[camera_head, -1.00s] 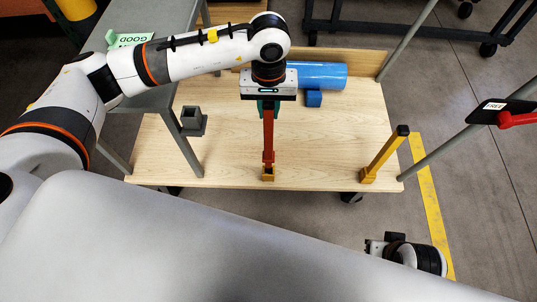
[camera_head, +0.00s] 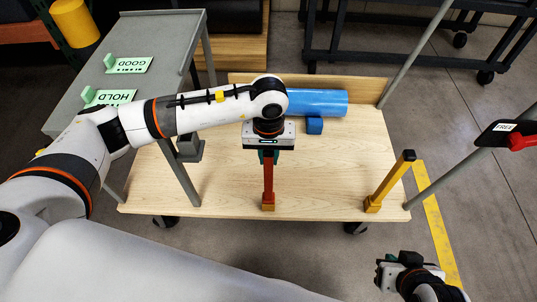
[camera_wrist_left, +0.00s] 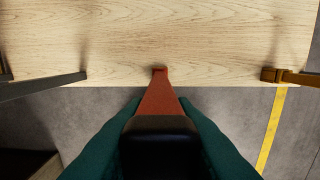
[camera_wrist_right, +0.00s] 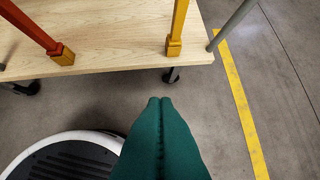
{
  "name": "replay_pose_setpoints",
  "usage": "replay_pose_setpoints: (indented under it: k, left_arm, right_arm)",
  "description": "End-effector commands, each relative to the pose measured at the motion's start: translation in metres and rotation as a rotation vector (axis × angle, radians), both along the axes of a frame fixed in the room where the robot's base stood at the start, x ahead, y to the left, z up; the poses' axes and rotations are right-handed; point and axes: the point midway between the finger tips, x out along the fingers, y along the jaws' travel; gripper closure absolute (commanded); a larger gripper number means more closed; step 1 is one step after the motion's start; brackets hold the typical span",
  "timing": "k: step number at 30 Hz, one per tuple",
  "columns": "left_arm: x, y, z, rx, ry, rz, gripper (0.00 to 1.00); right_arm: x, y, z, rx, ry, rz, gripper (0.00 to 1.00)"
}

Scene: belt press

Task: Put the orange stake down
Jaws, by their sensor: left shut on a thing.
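The orange stake (camera_head: 268,178), a red-orange upright post, stands at the front edge of the wooden table (camera_head: 325,190). Its foot meets a small orange-yellow socket (camera_head: 268,206); the right wrist view shows the stake (camera_wrist_right: 28,24) at this socket (camera_wrist_right: 64,56). I cannot tell how deep the foot sits. My left gripper (camera_head: 268,157) is shut on the stake's upper part from above. In the left wrist view the teal fingers flank the stake (camera_wrist_left: 160,98) and its black cap (camera_wrist_left: 160,140). My right gripper (camera_head: 380,272) is shut and empty, in front of the table's right end.
A yellow post (camera_head: 391,182) with a black cap stands at the table's right front. A blue cylinder (camera_head: 318,102) and blue block (camera_head: 314,125) lie at the back. A grey socket block (camera_head: 190,150) is on the left. A grey side table (camera_head: 155,40) holds GOOD and HOLD signs.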

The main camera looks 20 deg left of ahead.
Motion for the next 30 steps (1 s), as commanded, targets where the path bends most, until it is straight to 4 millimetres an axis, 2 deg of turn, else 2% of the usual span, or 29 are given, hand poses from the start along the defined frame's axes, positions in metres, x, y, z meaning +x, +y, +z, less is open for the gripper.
replay_pose_setpoints:
  k: [15, 16, 19, 30]
  left_arm:
    - [0.000, 0.000, -0.002, 0.000, -0.001, 0.000, 1.00]
    - [0.000, 0.000, -0.002, 0.000, 0.000, 0.000, 0.73]
    - [0.000, 0.000, -0.002, 0.001, 0.000, 0.000, 0.56]
    - [0.000, 0.000, -0.001, 0.001, 0.000, 0.000, 0.56]
  right_arm:
    - [0.011, 0.004, 0.004, 0.013, -0.066, 0.005, 1.00]
    - [0.012, 0.004, 0.005, 0.014, -0.070, 0.005, 1.00]
    - [0.012, 0.004, 0.005, 0.015, -0.070, 0.006, 1.00]
    - [0.010, 0.004, 0.005, 0.013, -0.058, 0.005, 1.00]
